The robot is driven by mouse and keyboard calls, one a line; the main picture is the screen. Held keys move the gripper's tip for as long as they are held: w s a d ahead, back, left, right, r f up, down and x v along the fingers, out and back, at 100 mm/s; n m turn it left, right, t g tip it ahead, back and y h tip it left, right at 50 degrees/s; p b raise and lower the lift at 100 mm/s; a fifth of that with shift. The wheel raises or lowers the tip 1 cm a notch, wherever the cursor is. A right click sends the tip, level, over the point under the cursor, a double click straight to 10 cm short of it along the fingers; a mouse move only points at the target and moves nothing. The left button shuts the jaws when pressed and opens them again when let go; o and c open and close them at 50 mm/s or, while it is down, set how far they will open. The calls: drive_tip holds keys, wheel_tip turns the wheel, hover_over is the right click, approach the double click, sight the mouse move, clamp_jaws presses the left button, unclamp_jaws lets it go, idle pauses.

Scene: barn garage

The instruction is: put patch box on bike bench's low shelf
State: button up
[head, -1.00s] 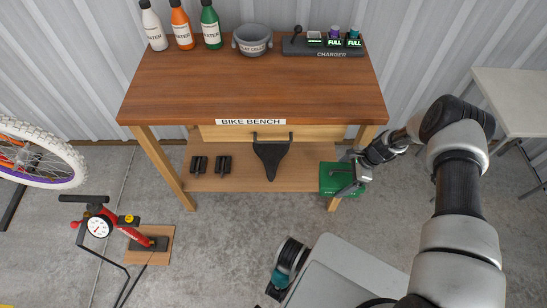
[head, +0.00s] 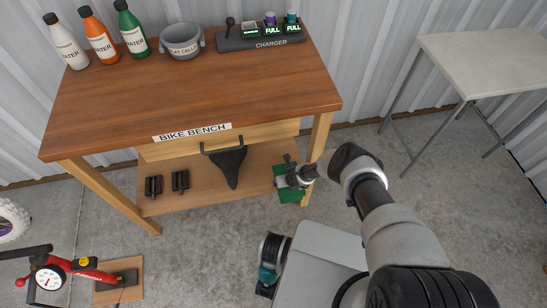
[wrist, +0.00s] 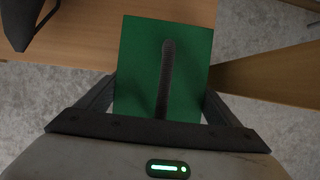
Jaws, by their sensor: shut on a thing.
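The patch box is a green box (head: 290,193) at the right front corner of the bike bench's low shelf (head: 208,192). My gripper (head: 296,178) is shut on it. In the wrist view the box (wrist: 190,65) sits between the two fingers, with a dark strip along its top. Its far part overlaps the wooden shelf (wrist: 75,55) in that view, and its near part overhangs the front edge. I cannot tell whether it touches the shelf. My gripper and wrist hide part of the box in the head view.
On the shelf are a black saddle (head: 228,166) and two black pedals (head: 167,184). A bench leg (head: 320,135) stands close to the right of the box. Bottles, a grey pot and a charger (head: 262,37) stand on the bench top. A red pump (head: 75,270) is at lower left.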

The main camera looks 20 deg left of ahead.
drive_tip(key=w+a+b, duration=0.2)
drive_tip(key=w+b, duration=0.2)
drive_tip(key=w+a+b, duration=0.3)
drive_tip(key=w+b, duration=0.1)
drive_tip(key=b, duration=0.1)
drive_tip(key=w+a+b, duration=0.2)
drive_tip(key=w+b, duration=0.2)
drive_tip(key=b, duration=0.1)
drive_tip(key=shift+w+a+f, duration=0.25)
drive_tip(key=shift+a, duration=0.1)
drive_tip(key=shift+w+a+r+b, duration=0.1)
drive_tip(key=shift+w+a+b, duration=0.1)
drive_tip(key=shift+b, duration=0.2)
drive_tip(key=shift+w+f+b, duration=0.1)
drive_tip(key=shift+f+b, duration=0.9)
drive_tip(key=shift+f, duration=0.55)
drive_tip(key=shift+f, duration=0.15)
drive_tip(key=o, duration=0.7)
drive_tip(key=shift+o, duration=1)
